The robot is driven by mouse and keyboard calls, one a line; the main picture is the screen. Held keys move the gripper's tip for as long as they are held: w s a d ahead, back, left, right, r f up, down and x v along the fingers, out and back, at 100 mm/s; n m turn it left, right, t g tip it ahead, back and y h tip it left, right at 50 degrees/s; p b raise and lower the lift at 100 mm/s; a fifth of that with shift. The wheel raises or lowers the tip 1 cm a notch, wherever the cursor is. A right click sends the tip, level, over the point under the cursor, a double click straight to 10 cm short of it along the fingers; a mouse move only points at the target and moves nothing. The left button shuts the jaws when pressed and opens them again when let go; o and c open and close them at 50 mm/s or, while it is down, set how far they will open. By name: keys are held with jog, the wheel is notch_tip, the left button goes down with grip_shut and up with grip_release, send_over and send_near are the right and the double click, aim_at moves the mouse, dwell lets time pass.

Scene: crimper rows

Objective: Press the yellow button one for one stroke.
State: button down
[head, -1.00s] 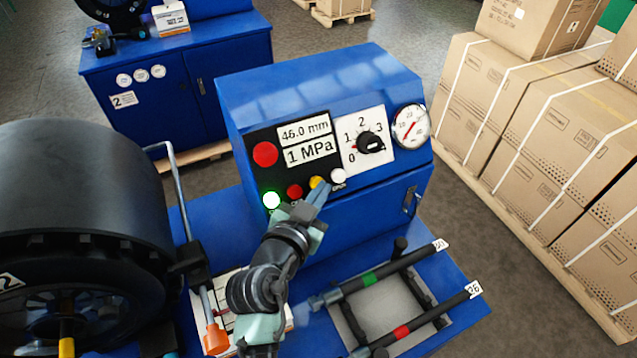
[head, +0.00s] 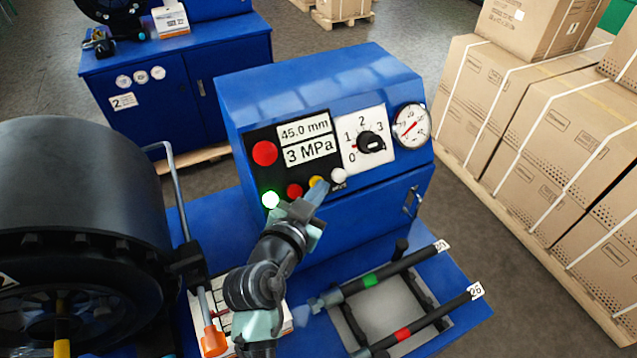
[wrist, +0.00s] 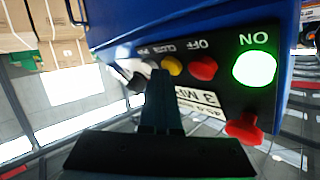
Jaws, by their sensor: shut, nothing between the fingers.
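The yellow button (head: 316,181) is on the front panel of the blue crimper, between a red button (head: 294,190) and a white button (head: 338,174). My gripper (head: 321,188) is shut and empty, its tips at the panel right by the yellow button and partly in front of it. In the wrist view the shut fingers (wrist: 160,78) end beside the yellow button (wrist: 172,66); I cannot tell whether they touch it. The display (head: 305,141) reads 45.0 mm and 3 MPa. The green ON button (wrist: 254,69) is lit.
A large red button (head: 265,153), a dial knob (head: 370,142) and a pressure gauge (head: 411,126) are on the same panel. A big black crimping head (head: 80,190) stands at left. A rack with rods (head: 395,270) lies at lower right, and strapped boxes (head: 545,130) stand beyond.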

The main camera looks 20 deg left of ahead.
dwell(0.5)
jog(key=shift+s+d+r+p, duration=0.45)
jog(key=shift+s+p, duration=0.05)
jog(key=shift+d, duration=0.1)
jog(key=s+d+r+p, duration=0.2)
jog(key=s+p, duration=0.1)
jog(key=shift+d+r, duration=0.35)
jog(key=shift+d, duration=0.05)
dwell(2.5)
